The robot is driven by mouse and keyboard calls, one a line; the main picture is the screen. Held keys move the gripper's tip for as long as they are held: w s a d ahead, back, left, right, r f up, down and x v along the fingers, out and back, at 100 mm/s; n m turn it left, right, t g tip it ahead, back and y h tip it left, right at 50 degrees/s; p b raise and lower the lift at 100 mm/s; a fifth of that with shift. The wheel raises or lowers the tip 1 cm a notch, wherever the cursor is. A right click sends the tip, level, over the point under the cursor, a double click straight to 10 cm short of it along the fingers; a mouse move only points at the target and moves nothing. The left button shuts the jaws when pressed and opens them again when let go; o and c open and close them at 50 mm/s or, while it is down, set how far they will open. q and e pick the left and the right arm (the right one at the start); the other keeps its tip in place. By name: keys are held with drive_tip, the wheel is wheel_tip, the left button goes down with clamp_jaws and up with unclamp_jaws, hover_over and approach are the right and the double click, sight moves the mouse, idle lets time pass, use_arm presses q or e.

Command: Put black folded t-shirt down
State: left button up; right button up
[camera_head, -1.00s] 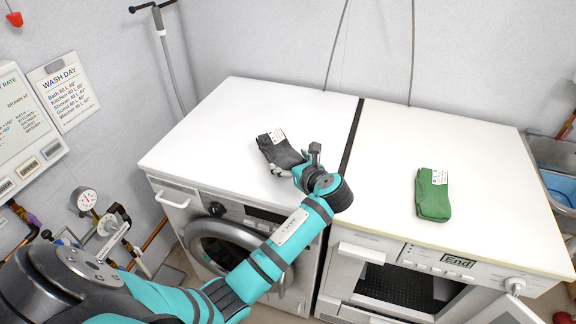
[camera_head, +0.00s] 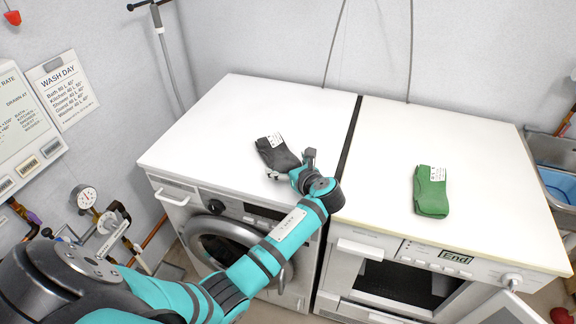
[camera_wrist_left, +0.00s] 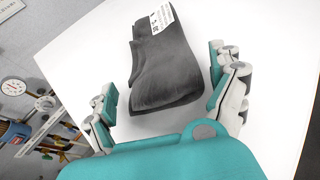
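The black folded t-shirt (camera_head: 277,153) lies flat on the white top of the left machine (camera_head: 222,126), and its white label faces up at its far end. In the left wrist view the t-shirt (camera_wrist_left: 165,70) looks dark grey and lies between and ahead of my spread fingers. My left gripper (camera_head: 292,170) is open at the near end of the t-shirt. In the left wrist view a white gap shows between each finger of this gripper (camera_wrist_left: 163,92) and the cloth. My right gripper is not in view.
A green folded garment (camera_head: 431,191) with a white label lies on the right machine's top (camera_head: 480,165). A dark seam (camera_head: 350,137) divides the two tops. White surface is free around the t-shirt. A sink with a blue basin (camera_head: 560,186) is at far right.

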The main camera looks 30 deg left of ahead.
use_arm(q)
drive_tip(key=shift+o, duration=0.2)
drive_tip(key=shift+r, duration=0.15)
drive_tip(key=v, duration=1.2)
drive_tip(key=shift+r, duration=0.1)
